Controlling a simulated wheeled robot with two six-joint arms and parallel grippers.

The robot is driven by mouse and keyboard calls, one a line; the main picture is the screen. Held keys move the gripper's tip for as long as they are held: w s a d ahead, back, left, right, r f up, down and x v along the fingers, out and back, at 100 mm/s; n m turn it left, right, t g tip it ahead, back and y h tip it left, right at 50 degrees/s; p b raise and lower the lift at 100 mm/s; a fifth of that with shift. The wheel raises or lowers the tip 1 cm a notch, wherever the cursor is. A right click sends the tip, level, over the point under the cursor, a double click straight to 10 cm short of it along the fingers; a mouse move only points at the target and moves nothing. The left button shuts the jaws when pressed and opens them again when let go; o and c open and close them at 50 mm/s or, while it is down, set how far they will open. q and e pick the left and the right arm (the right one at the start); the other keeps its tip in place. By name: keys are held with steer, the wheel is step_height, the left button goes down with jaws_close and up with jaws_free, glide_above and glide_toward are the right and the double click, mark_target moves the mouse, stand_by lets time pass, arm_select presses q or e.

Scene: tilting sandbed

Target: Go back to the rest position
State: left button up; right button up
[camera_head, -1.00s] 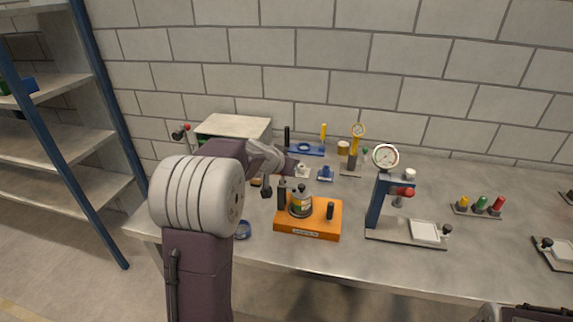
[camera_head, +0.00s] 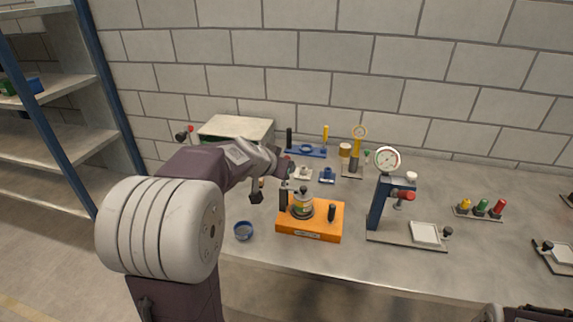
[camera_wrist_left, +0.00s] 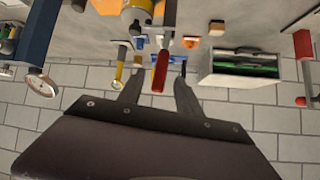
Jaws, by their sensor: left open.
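My left arm reaches in from the lower left of the head view. Its gripper (camera_head: 270,182) is over the left part of the bench, just left of and behind the orange base (camera_head: 310,226). The arm partly hides the gripper there. In the left wrist view, the two dark fingers of the left gripper (camera_wrist_left: 158,84) are spread apart. A red handle (camera_wrist_left: 160,72) shows between them in that picture; its distance from the fingers is unclear. My right gripper is not seen; only a bit of my right arm shows at the bottom right of the head view.
A gauge press (camera_head: 378,205) stands to the right, a grey box (camera_head: 236,128) behind. Blue-post shelves (camera_head: 60,145) stand at left.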

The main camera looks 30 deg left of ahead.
arm_select(q)
steer(key=shift+s+r, duration=0.25)
steer(key=shift+s, duration=0.2)
steer(key=s+d+f+g+h, duration=0.25)
steer(key=s+d+f, duration=0.25)
steer(key=d+f, duration=0.3)
steer(key=s+d+f+g, duration=0.2)
steer(key=s+f+g, duration=0.1)
steer(key=s+f, duration=0.3)
steer(key=s+d+f+g+y, duration=0.1)
steer(key=s+d+f+g, duration=0.2)
steer(key=s+f, duration=0.3)
steer(key=s+g, duration=0.1)
steer(key=s, duration=0.4)
steer(key=shift+f, duration=0.3)
steer(key=shift+d, duration=0.1)
